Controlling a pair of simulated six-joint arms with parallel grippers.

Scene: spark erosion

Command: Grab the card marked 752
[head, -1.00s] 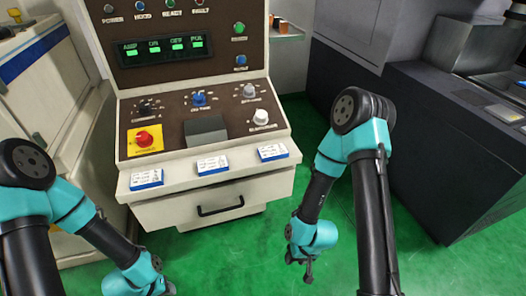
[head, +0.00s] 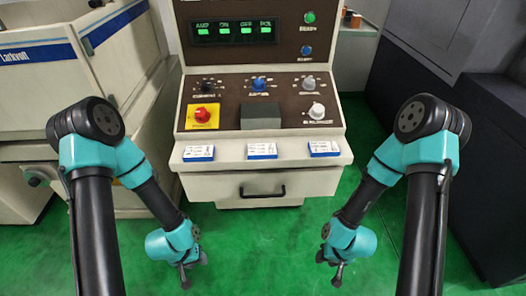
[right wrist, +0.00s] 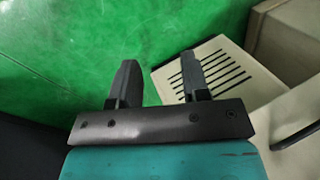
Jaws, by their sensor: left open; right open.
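Three white cards with blue edges lie on the console's front ledge in the head view: a left card (head: 199,153), a middle card (head: 262,151) and a right card (head: 324,148). Their print is too small to read, so I cannot tell which one is marked 752. My left gripper (head: 186,278) hangs low over the floor, below and in front of the ledge, open. My right gripper (head: 338,275) hangs low at the right, also below the ledge and apart from the cards. In the right wrist view its two fingers (right wrist: 158,85) are spread and empty.
The console (head: 258,100) carries a red stop button (head: 203,113) on a yellow plate, several knobs and a drawer handle (head: 262,191). A beige machine (head: 60,70) stands left and a dark cabinet (head: 490,150) right. Green floor (head: 265,250) is clear between my arms.

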